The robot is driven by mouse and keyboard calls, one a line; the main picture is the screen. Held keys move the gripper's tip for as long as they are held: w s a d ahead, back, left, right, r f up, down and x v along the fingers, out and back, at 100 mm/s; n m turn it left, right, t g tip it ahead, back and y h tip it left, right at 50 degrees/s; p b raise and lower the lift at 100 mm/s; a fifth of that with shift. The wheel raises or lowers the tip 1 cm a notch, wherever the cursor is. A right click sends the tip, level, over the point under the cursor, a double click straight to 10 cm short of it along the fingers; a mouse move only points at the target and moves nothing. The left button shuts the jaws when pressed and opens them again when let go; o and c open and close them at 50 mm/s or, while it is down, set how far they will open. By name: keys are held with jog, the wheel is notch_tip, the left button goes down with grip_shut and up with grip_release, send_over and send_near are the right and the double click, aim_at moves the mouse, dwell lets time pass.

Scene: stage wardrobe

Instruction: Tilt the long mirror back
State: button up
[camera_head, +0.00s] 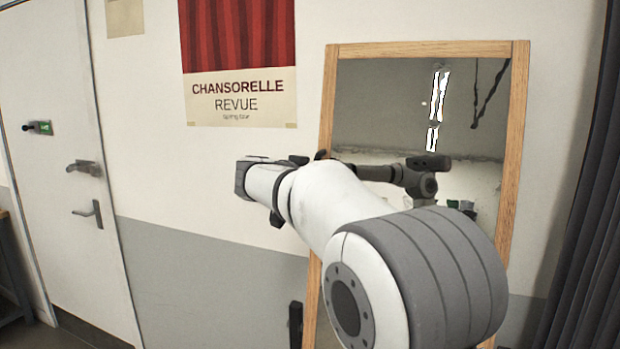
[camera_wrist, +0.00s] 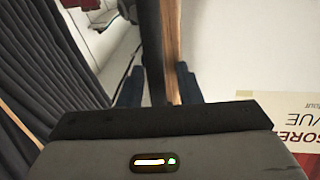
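The long mirror (camera_head: 516,150) has a light wooden frame and stands by the wall at the right of the head view, leaning slightly. My arm crosses in front of its lower part. My gripper (camera_wrist: 160,88) is at the left upright of the frame. In the head view the fingers are mostly hidden behind my wrist.
A dark curtain (camera_head: 585,220) hangs close to the mirror's right side. A red and cream poster (camera_head: 240,90) is on the wall to the left. A white door (camera_head: 60,130) with handles stands at far left.

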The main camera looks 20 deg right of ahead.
jog(key=shift+s+a, duration=0.15)
jog(key=shift+a, duration=0.05)
jog(key=b+v, duration=0.2)
jog(key=v, duration=0.5)
jog(key=shift+s, duration=0.15)
